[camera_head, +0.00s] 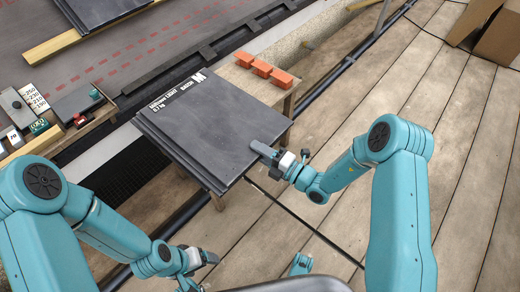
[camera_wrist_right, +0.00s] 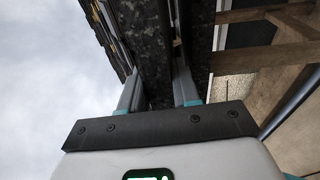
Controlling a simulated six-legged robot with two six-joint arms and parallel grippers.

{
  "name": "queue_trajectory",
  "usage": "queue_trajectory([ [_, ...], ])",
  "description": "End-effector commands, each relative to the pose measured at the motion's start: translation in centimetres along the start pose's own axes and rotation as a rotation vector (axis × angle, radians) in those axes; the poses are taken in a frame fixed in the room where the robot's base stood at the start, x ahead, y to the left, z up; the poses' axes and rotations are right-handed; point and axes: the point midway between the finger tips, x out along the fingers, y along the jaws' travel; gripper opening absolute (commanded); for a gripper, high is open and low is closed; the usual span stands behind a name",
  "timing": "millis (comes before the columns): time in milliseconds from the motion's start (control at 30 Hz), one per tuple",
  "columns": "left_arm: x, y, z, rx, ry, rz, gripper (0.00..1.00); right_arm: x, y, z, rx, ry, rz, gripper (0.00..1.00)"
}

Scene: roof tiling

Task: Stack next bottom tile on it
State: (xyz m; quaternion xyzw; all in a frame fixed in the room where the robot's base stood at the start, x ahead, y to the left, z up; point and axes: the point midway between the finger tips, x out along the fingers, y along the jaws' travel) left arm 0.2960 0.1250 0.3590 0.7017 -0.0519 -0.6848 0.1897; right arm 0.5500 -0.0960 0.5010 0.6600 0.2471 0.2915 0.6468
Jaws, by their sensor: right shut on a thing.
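A stack of dark grey flat tiles (camera_head: 215,120) lies on a wooden stand, with white printed text on the top tile's far-left corner. My right gripper (camera_head: 264,150) is at the near-right edge of the stack and is shut on a tile. In the right wrist view a dark speckled tile (camera_wrist_right: 158,60) shows between the two fingers (camera_wrist_right: 158,95). How many tiles it grips cannot be told. My left gripper (camera_head: 208,257) is low in the head view, in front of the stack and apart from it; its jaw opening is unclear.
Orange blocks (camera_head: 262,69) sit on the stand (camera_head: 288,103) behind the stack. The roof surface (camera_head: 150,45) with red dashed lines and a wooden batten (camera_head: 52,48) is at upper left. Small boxes and tools (camera_head: 75,105) lie at left. A cardboard box (camera_head: 497,35) stands upper right on plank flooring (camera_head: 455,130).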

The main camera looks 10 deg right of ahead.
Motion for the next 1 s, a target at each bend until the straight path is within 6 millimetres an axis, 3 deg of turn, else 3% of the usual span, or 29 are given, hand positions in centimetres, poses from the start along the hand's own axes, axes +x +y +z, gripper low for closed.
queue_trajectory([
  [1000,0.13,-0.05,-0.01,0.0,0.0,0.0,0.8,0.01,0.16,0.07,-0.006,-0.002,0.035,0.0],
])
